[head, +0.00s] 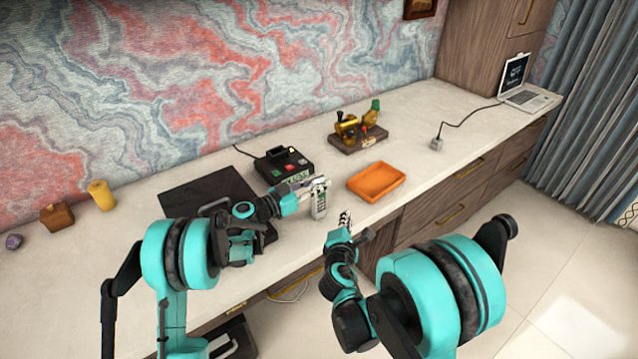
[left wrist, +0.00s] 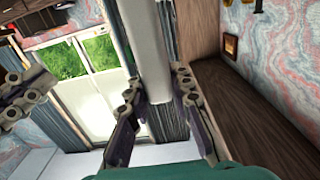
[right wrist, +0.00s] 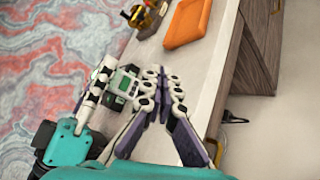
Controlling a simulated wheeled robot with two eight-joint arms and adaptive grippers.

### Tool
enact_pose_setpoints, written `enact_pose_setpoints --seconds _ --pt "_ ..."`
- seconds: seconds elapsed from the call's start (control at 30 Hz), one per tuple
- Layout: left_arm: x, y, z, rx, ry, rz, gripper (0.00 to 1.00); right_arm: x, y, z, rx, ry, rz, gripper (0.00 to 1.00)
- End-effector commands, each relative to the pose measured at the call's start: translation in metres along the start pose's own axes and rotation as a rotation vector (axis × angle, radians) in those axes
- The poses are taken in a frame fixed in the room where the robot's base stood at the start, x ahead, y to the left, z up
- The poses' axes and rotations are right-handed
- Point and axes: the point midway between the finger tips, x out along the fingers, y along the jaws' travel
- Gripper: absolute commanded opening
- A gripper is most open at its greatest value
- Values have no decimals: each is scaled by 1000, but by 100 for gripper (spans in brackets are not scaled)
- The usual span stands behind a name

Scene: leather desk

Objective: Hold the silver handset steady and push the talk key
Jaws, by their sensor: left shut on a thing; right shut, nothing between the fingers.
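The silver handset (head: 319,206) is held upright near the counter's front edge, its keypad side showing in the head view. My left gripper (head: 316,186) is shut on its upper part. In the left wrist view the handset (left wrist: 147,60) is a long pale bar between the left fingers (left wrist: 158,90). My right gripper (head: 344,217) is shut and empty, just right of the handset and apart from it. In the right wrist view the handset (right wrist: 122,84) shows a small green screen, left of the closed right fingertips (right wrist: 162,72). I cannot make out the talk key.
An orange tray (head: 377,181) lies to the right of the handset. A black device with coloured buttons (head: 283,166) stands behind, beside a dark mat (head: 190,194). A brass model on a wooden base (head: 359,137) stands farther back.

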Motion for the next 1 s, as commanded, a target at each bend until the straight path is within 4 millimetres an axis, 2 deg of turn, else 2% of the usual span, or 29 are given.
enact_pose_setpoints --seconds 0.17,0.7,1.0 --pt "0 0 0 0 1 0 0 4 8 -6 -35 -2 15 0" --pt "0 0 0 0 0 0 0 52 43 -42 -30 -3 12 0" --pt "0 0 0 0 0 0 0 58 47 -47 -29 -3 12 0"
